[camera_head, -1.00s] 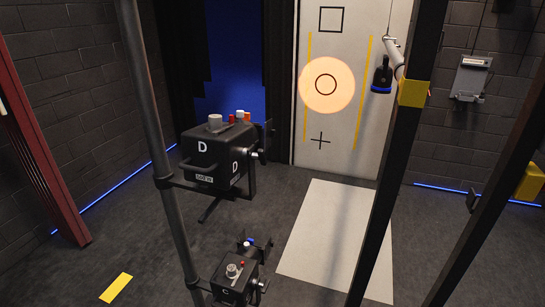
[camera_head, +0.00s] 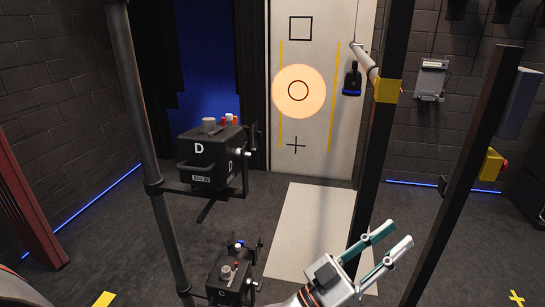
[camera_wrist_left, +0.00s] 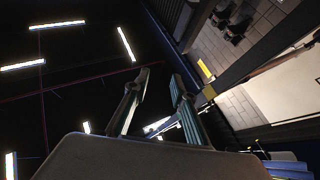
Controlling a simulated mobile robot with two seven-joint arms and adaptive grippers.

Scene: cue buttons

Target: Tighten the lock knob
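A black box lamp marked D (camera_head: 208,160) is clamped to a grey upright pole (camera_head: 143,110). Its side bracket carries a pale round knob (camera_head: 238,153), and a grey knob (camera_head: 209,122) and small red and white knobs sit on top. A smaller lamp marked C (camera_head: 229,287) is below, with its own knobs. I cannot tell which knob is the lock knob. My right gripper is not in view.
A black device with a blue end (camera_head: 352,79) hangs by a white door panel (camera_head: 320,158). A pale floor mat (camera_head: 312,220) lies behind the gripper.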

